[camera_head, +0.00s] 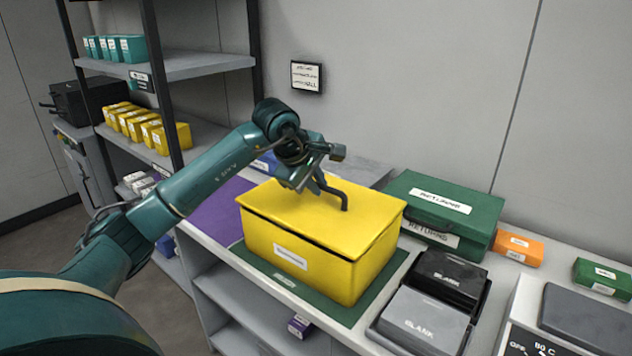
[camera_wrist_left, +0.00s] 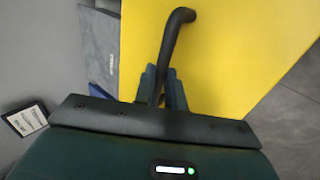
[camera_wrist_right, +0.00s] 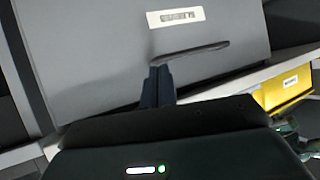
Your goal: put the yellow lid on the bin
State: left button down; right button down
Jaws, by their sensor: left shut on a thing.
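The yellow bin (camera_head: 300,265) stands on a green mat (camera_head: 285,285) on the counter, with a white label on its front. The yellow lid (camera_head: 290,215) lies over the bin's top. A thin dark gap shows under its front edge, so I cannot tell whether it is fully seated. My left gripper (camera_head: 308,182) is shut on the lid's dark bent handle (camera_head: 338,190). The left wrist view shows the handle (camera_wrist_left: 178,30) between the fingers (camera_wrist_left: 162,85) above the yellow lid. My right gripper (camera_wrist_right: 158,82) shows only in its wrist view, fingers together, near a grey labelled panel (camera_wrist_right: 110,60).
Green boxes (camera_head: 450,195) stand right of the bin. Black and grey trays (camera_head: 425,315) sit in front of them. An orange box (camera_head: 518,248) is farther right. A purple mat (camera_head: 220,212) lies on the left. A shelf rack (camera_head: 210,64) holds several teal and yellow boxes.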

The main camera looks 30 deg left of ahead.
pick_arm(q)
jog(key=shift+f+b, duration=0.35)
jog(key=shift+f, duration=0.15)
dwell(0.3)
jog(key=c, duration=1.4)
grip_release()
jog(key=shift+s+r, duration=0.15)
jog(key=shift+r, duration=0.1)
jog(key=v, duration=1.2)
jog(key=shift+s+r, duration=0.15)
jog(key=shift+r, duration=0.15)
